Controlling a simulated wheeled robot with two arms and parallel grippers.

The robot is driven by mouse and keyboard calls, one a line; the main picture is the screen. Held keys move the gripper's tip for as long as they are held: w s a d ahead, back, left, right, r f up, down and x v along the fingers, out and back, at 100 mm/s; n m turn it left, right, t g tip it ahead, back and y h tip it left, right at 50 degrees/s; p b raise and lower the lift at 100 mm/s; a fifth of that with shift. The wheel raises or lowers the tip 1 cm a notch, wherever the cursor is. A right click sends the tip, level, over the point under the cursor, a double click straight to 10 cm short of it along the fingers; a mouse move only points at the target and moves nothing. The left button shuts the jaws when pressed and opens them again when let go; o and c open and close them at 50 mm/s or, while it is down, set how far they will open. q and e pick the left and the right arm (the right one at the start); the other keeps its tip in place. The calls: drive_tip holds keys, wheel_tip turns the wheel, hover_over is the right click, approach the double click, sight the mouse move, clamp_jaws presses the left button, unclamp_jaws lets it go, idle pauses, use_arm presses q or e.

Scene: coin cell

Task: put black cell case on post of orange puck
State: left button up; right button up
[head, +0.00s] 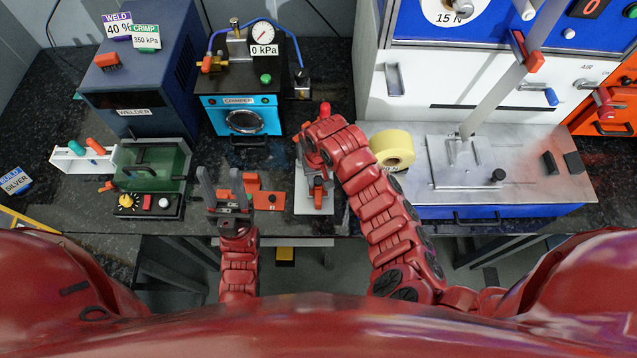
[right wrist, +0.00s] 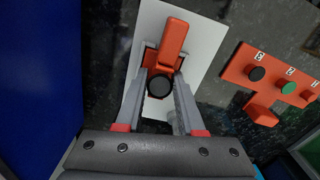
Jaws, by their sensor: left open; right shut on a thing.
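In the right wrist view, a round black disc, which I take as the black cell case (right wrist: 160,86), lies between the fingers of my right gripper (right wrist: 161,72). The gripper appears shut on it, above an orange piece (right wrist: 172,40) on a white plate. This piece may be the orange puck; its post is hidden, and I cannot tell whether case and piece touch. In the head view, my right arm covers most of this, with the gripper over the white plate (head: 302,200). My left gripper (head: 222,185) is open and empty, left of the orange rack (head: 262,197).
The rack also shows in the right wrist view (right wrist: 240,68), with a black and a green round piece on it. A yellow tape roll (head: 392,150) stands right of my right arm. A green tray (head: 155,165) and a crimper (head: 240,115) stand left and behind.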

drive_tip(key=shift+c, duration=0.2)
drive_tip(key=shift+f, duration=0.1)
drive_tip(key=o, duration=0.8)
drive_tip(key=shift+c, duration=0.2)
wheel_tip(320, 180, up, 5)
drive_tip(key=shift+w+f+b, duration=0.1)
drive_tip(key=shift+b, duration=0.4)
wheel_tip(320, 180, up, 8)
drive_tip(key=p, duration=0.2)
drive_tip(key=shift+f+p, duration=0.25)
drive_tip(key=shift+p, duration=0.05)
drive_tip(key=shift+f, duration=0.1)
